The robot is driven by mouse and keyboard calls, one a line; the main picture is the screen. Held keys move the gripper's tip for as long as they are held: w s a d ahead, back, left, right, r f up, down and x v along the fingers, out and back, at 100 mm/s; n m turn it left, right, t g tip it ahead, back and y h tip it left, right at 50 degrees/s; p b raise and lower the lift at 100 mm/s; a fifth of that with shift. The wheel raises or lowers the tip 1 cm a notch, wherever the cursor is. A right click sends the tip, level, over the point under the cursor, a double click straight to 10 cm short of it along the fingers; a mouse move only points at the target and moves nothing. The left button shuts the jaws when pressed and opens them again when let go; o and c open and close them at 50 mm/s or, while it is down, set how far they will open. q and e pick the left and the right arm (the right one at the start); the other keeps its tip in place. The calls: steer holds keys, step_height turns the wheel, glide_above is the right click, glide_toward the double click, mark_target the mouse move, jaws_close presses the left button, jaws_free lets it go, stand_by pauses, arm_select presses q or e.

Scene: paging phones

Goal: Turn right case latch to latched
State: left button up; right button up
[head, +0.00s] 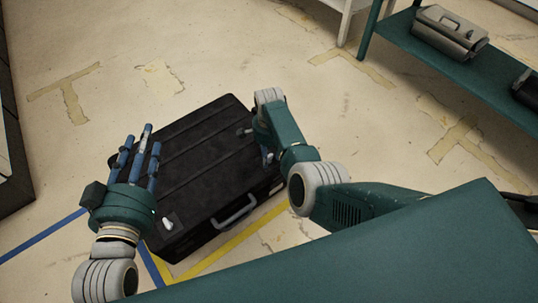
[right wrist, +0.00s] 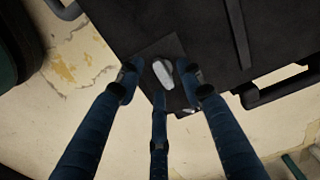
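A black case (head: 185,165) lies flat on the floor, with a grey handle (head: 233,211) on its near side. A light latch (head: 168,224) shows at its near left corner. My right gripper (head: 267,155) is at the case's right side, mostly hidden by my arm in the head view. In the right wrist view, a whitish latch (right wrist: 163,73) on a dark plate lies between the spread fingers of my right gripper (right wrist: 160,88). I cannot tell whether any finger touches it. My left gripper (head: 142,143) is open and empty, fingers up, near the case's left edge.
Blue and yellow floor tape (head: 228,245) runs along the near side of the case. A teal shelf (head: 410,40) at the upper right holds a grey case (head: 449,36). A dark cabinet stands at the left edge. The floor beyond the case is clear.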

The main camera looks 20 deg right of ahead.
steer(key=shift+c, duration=0.3)
jaws_close()
